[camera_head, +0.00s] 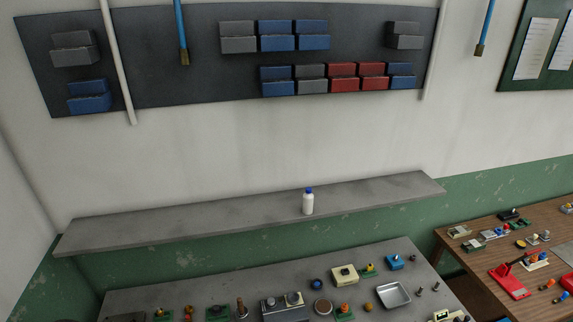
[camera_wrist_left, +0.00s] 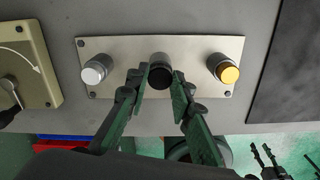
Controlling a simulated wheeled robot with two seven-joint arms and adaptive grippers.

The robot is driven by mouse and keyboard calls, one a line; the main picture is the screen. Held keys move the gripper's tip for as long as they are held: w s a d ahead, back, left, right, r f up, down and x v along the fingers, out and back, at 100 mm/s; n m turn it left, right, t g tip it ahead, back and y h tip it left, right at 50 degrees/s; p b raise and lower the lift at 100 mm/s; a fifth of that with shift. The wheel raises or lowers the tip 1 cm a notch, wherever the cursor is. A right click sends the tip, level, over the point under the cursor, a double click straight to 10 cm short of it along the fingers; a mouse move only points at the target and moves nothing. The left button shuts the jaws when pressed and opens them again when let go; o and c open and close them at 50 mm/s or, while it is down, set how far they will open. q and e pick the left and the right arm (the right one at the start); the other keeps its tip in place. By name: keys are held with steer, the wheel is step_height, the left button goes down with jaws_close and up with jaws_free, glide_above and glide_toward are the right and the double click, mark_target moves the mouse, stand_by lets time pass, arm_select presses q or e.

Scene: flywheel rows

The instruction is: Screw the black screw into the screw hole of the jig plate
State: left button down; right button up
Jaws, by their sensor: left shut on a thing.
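The jig plate (camera_wrist_left: 190,82) is a pale metal plate on the grey table in the left wrist view. The black screw (camera_wrist_left: 160,73) stands at its middle, seen from above by its round head. A silver-headed screw (camera_wrist_left: 95,70) is at the plate's left and a yellow-headed one (camera_wrist_left: 223,69) at its right. My left gripper (camera_wrist_left: 160,84) is shut on the black screw, one finger on each side. The hole under the screw is hidden. A dark fingered shape at the lower right looks like my right gripper (camera_wrist_left: 285,158), with its fingers apart. Neither gripper shows in the head view.
A beige box with a dial (camera_wrist_left: 25,62) is left of the plate, and a dark flat panel (camera_wrist_left: 293,70) is at the right. In the head view, a metal tray (camera_head: 394,304) and several small parts lie on the grey table. A white bottle (camera_head: 308,203) stands on the shelf.

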arm_select(q)
steer(key=m, duration=0.4)
steer(key=shift+m, duration=0.4)
steer(key=m, duration=0.3)
steer(key=shift+m, duration=1)
steer(key=m, duration=0.5)
steer(key=c, duration=2)
jaws_free()
